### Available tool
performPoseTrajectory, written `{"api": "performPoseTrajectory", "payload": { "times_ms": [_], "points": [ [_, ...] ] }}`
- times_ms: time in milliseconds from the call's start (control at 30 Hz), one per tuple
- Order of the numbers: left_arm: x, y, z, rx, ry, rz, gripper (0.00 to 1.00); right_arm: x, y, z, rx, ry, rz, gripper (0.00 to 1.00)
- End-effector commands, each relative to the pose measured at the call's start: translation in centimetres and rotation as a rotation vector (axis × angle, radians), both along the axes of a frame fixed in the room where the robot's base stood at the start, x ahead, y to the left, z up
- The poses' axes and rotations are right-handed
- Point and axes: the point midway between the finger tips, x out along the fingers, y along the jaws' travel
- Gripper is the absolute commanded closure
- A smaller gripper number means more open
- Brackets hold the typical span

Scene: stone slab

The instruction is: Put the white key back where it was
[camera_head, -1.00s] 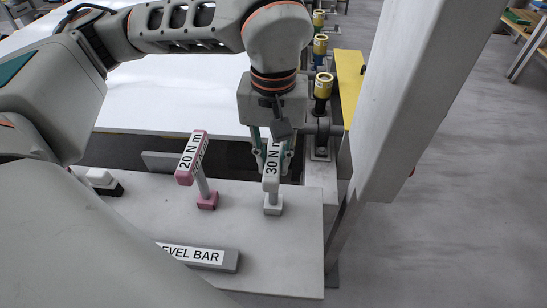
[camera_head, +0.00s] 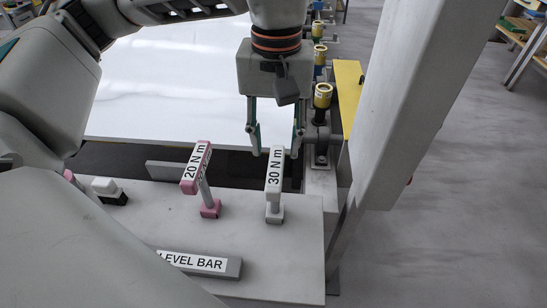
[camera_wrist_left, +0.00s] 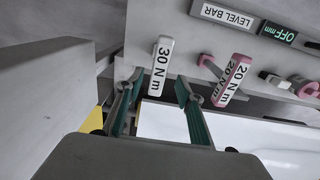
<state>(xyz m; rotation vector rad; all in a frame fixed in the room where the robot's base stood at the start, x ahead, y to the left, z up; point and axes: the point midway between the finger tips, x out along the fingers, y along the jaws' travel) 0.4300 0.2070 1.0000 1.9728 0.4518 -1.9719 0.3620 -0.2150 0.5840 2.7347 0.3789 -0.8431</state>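The white key (camera_head: 274,178), labelled 30 N m, stands upright with its foot in a small grey holder on the near stone shelf. It also shows in the left wrist view (camera_wrist_left: 159,70), near the gap between the fingers. My left gripper (camera_head: 275,150) is open, with its fingers spread, above and just behind the key's head. No finger appears to touch the key. A pink key (camera_head: 194,170), labelled 20 N m, stands tilted in its pink holder to the left. My right gripper is not in view.
A level bar label block (camera_head: 198,263) lies at the shelf's front. A small black and white block (camera_head: 108,190) sits at the shelf's left. A large white slab (camera_head: 170,95) lies behind, beyond a dark gap. A grey column (camera_head: 425,110) rises at right.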

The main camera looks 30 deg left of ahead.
Motion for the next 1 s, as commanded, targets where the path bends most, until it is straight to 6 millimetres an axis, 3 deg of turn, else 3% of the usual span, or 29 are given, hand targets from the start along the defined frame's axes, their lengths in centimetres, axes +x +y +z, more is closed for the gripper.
{"api": "performPoseTrajectory", "payload": {
  "times_ms": [100,300,1000],
  "points": [
    [0.0,0.0,2.4,0.001,-0.005,0.002,0.63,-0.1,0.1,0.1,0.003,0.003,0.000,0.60],
    [0.0,0.0,4.1,0.000,-0.001,0.000,0.63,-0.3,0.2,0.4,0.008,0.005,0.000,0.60],
    [0.0,0.0,4.3,0.000,0.001,0.000,0.63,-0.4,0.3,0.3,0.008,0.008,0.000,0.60]
  ]
}}
